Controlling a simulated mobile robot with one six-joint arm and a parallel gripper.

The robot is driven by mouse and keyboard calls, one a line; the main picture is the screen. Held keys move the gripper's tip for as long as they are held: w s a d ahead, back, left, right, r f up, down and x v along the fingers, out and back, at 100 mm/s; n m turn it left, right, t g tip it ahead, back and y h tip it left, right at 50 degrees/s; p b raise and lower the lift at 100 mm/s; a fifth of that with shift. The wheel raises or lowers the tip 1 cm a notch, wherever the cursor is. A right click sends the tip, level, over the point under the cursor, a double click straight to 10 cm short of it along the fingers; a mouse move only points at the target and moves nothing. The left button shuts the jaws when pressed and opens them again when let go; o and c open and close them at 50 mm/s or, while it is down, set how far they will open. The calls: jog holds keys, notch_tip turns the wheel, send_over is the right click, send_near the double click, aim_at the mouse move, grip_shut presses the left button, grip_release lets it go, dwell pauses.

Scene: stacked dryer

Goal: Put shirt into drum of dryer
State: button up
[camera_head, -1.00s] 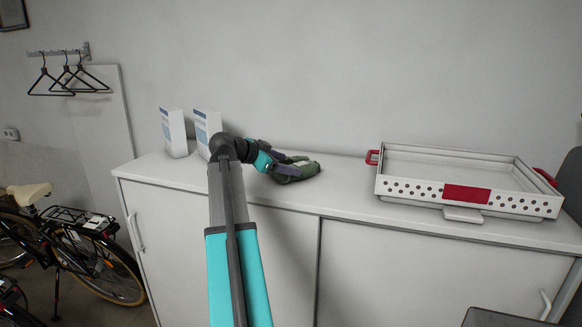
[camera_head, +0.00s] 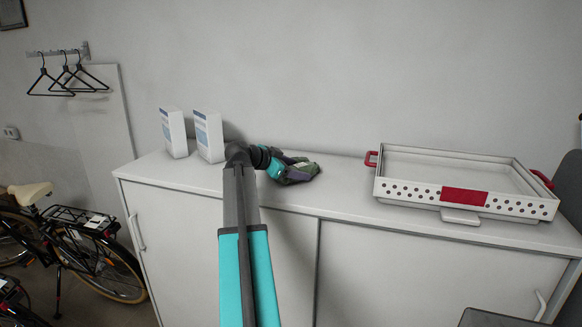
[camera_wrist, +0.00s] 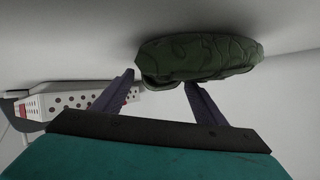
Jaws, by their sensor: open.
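The shirt is a crumpled dark green bundle (camera_head: 302,170) lying on top of the white cabinet, and it fills the upper middle of the wrist view (camera_wrist: 205,56). My gripper (camera_wrist: 160,84) is open, with its two purple-grey fingers apart at the near edge of the shirt. In the head view my gripper (camera_head: 288,168) is at the shirt's left side and partly covers it. I cannot tell whether the fingertips touch the cloth. The dryer and its drum are not recognisable in these views.
Two white boxes (camera_head: 209,136) stand left of the arm on the white cabinet (camera_head: 345,198). A white perforated tray with red handles (camera_head: 405,190) is at the right. The cabinet top between shirt and tray is clear. Bicycles (camera_head: 85,245) stand at lower left.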

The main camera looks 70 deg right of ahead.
jog(key=shift+s+d+f, duration=0.2)
jog(key=shift+d+f, duration=0.05)
jog(key=shift+d, duration=0.15)
jog(key=c, duration=1.4)
jog(key=shift+o, duration=0.2)
jog(key=shift+r+b, duration=0.85)
jog(key=shift+r, duration=0.95)
jog(key=a, duration=0.1)
jog(key=s+a, duration=0.1)
jog(key=a, duration=0.1)
jog(key=shift+s+b, duration=0.2)
jog(key=shift+b, duration=0.2)
jog(key=s+a+b, duration=0.1)
jog(key=a, duration=0.2)
jog(key=s+a, duration=0.2)
jog(key=a, duration=0.1)
jog(key=s+a+r+b, duration=0.1)
jog(key=a, duration=0.3)
jog(key=shift+s+b, duration=0.35)
jog(key=shift+s, duration=0.05)
jog(key=shift+s+a+r, duration=0.25)
jog(key=shift+s+a, duration=0.15)
jog(key=shift+a, duration=0.3)
